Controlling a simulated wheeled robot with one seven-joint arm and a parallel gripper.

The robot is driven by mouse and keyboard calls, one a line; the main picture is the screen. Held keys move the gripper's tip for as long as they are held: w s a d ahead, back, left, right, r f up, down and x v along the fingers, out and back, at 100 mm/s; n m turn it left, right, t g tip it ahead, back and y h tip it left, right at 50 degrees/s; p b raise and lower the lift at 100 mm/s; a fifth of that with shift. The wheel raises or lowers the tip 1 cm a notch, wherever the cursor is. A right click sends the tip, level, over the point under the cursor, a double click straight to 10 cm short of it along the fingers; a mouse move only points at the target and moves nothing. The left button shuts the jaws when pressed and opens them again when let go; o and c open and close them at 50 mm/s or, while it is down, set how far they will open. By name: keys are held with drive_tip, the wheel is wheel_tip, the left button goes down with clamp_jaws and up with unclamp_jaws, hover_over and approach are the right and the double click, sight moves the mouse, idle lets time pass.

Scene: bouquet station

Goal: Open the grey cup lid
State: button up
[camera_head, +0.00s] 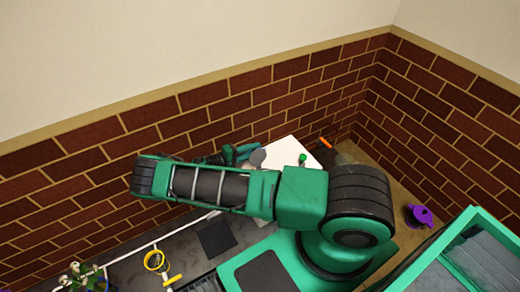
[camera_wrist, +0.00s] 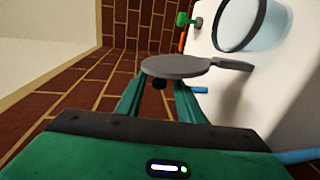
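The grey lid (camera_wrist: 175,67) is a flat round disc seen nearly edge-on in the wrist view, with a short tab on its right side. A small dark knob (camera_wrist: 158,84) shows at its near face. My gripper (camera_wrist: 159,92) is open, with one finger on each side of the knob and gaps visible beside it. The lid hides the far fingertips' ends. A dark ring (camera_wrist: 218,47) around a pale blue area, possibly the cup's rim, lies beyond the lid to the upper right. In the head view the grey lid (camera_head: 257,158) is just right of my gripper (camera_head: 238,153).
A white surface (camera_head: 285,150) lies behind my arm, near the brick wall. A green item (camera_head: 302,158) and an orange item (camera_head: 326,143) are at its right. A yellow ring (camera_head: 154,260) and a plant (camera_head: 82,272) are lower left. A purple object (camera_head: 419,215) is at right.

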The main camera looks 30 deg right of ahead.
drive_tip(key=d, duration=0.4)
drive_tip(key=shift+d+f, duration=0.15)
drive_tip(key=shift+f, duration=0.15)
clamp_jaws()
